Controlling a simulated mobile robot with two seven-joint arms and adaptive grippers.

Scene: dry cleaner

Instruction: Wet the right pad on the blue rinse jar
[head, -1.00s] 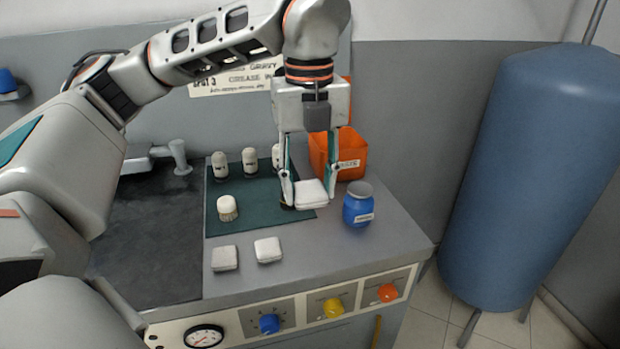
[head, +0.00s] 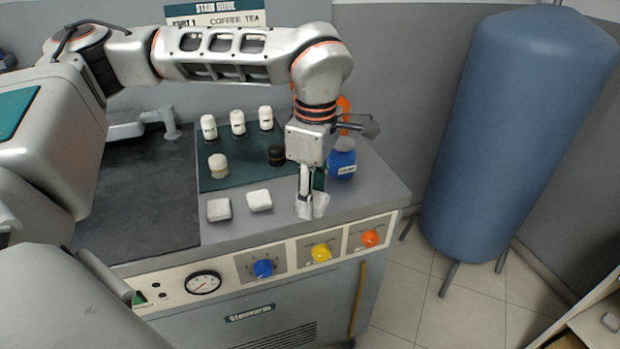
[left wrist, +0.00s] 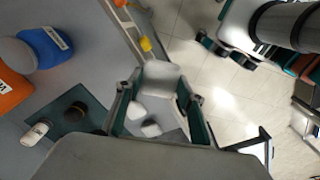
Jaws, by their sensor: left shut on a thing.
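My left gripper (head: 310,200) is shut on a white pad (head: 319,206) above the counter's front right edge. The held pad (left wrist: 160,74) also shows between the fingertips in the left wrist view. The blue rinse jar (head: 342,163) stands upright on the counter behind and to the right of the gripper, apart from the pad; it shows at upper left in the left wrist view (left wrist: 46,46). Two other white pads, a left one (head: 219,209) and a middle one (head: 259,200), lie on the counter to the left. My right gripper is out of view.
A green mat (head: 235,178) holds several white-topped bottles, a brush (head: 218,167) and a dark round item (head: 276,155). An orange bin (left wrist: 12,92) stands beside the jar. Knobs line the front panel. A large blue tank (head: 515,140) stands at the right.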

